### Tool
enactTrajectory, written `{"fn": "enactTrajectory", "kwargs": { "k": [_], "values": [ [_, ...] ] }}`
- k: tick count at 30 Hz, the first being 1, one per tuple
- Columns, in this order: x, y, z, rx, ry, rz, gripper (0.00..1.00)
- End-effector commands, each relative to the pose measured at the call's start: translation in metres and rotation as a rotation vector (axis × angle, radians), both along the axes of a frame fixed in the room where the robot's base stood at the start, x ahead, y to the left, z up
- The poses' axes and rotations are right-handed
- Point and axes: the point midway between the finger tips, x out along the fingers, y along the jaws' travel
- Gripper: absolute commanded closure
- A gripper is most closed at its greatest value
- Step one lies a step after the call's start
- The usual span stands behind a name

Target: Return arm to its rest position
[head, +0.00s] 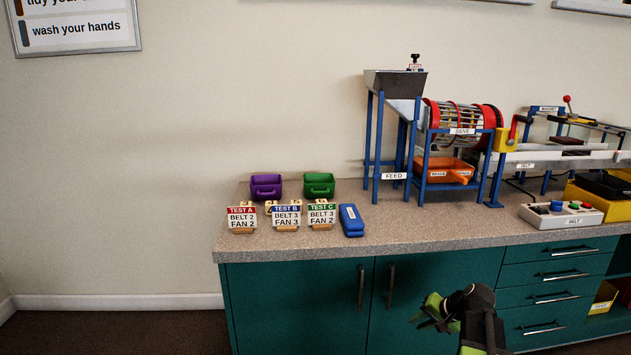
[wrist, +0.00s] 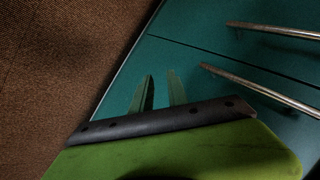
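My gripper (head: 424,314) is in front of the teal cabinet doors (head: 300,305), below the counter top, at the lower right of the head view. In the wrist view its two green fingers (wrist: 161,92) stand with a gap between them and nothing in it. Behind them are the teal cabinet front and two metal handles (wrist: 275,92), with brown floor at the left. Part of my dark arm shows at the bottom of the head view.
Drawers (head: 555,275) are at the right; open floor (head: 110,332) is at the left.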

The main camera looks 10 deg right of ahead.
Motion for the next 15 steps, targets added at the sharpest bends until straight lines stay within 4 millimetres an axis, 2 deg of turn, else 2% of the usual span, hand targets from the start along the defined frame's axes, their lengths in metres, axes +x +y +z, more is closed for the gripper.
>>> {"fn": "enactTrajectory", "kwargs": {
  "k": [1, 3, 6, 9, 15],
  "values": [
    [-0.005, 0.051, 0.007, -0.043, 0.059, 0.102, 0.8],
    [-0.016, 0.105, 0.004, -0.115, 0.142, 0.229, 0.8],
    [-0.037, 0.163, 0.003, -0.212, 0.242, 0.378, 0.8],
    [-0.057, 0.205, 0.005, -0.3, 0.318, 0.494, 0.8],
    [-0.097, 0.26, 0.016, -0.468, 0.435, 0.673, 0.8]
  ]
}}
